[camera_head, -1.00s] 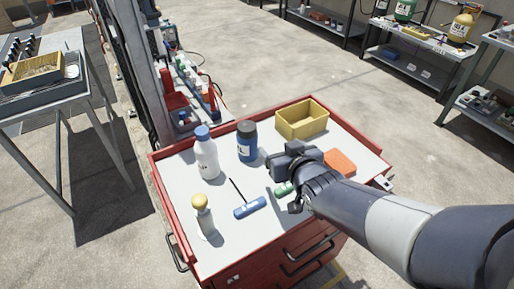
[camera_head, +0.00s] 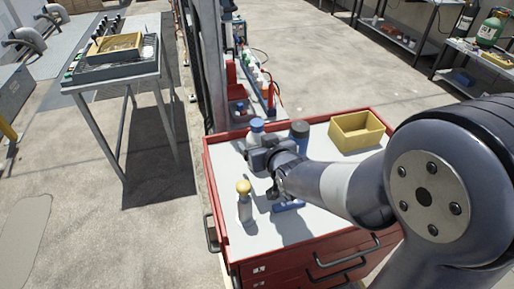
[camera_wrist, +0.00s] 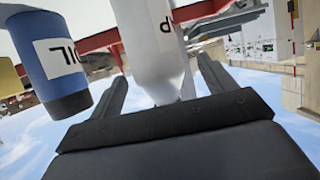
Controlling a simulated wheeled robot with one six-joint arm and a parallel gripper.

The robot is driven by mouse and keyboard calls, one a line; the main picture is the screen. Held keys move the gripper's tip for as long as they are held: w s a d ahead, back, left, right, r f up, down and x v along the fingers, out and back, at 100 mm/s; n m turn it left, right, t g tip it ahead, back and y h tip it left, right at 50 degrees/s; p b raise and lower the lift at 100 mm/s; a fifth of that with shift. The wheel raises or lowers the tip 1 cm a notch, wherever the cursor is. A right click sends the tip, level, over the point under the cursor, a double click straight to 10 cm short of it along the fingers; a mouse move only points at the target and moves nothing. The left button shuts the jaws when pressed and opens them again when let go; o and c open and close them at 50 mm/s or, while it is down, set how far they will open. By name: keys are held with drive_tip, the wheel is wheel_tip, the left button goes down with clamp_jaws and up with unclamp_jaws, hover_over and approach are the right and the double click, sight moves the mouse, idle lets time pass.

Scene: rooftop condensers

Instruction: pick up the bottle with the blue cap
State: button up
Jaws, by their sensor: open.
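The white bottle with the blue cap (camera_head: 257,125) stands on the cart top, and my gripper hides most of its body in the head view. In the wrist view the white bottle (camera_wrist: 150,45) looks upside down and its narrowing upper part lies between my two fingers; its cap is hidden there. My gripper (camera_head: 262,150) is open, right at the bottle. In the wrist view its fingers (camera_wrist: 160,72) stand on either side of the bottle with a gap showing; contact is not clear.
A blue bottle with a dark cap (camera_head: 299,133) stands close by on the right. A yellow-capped bottle (camera_head: 245,208) stands nearer the front. A blue-handled tool (camera_head: 288,207) lies partly under my arm. A yellow bin (camera_head: 358,147) sits at the back of the red cart (camera_head: 207,168).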

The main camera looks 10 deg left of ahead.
drive_tip(key=shift+p+x, duration=0.35)
drive_tip(key=shift+x, duration=1.95)
drive_tip(key=shift+d+f, duration=0.1)
drive_tip(key=shift+c, duration=0.6)
drive_tip(key=c, duration=1.2)
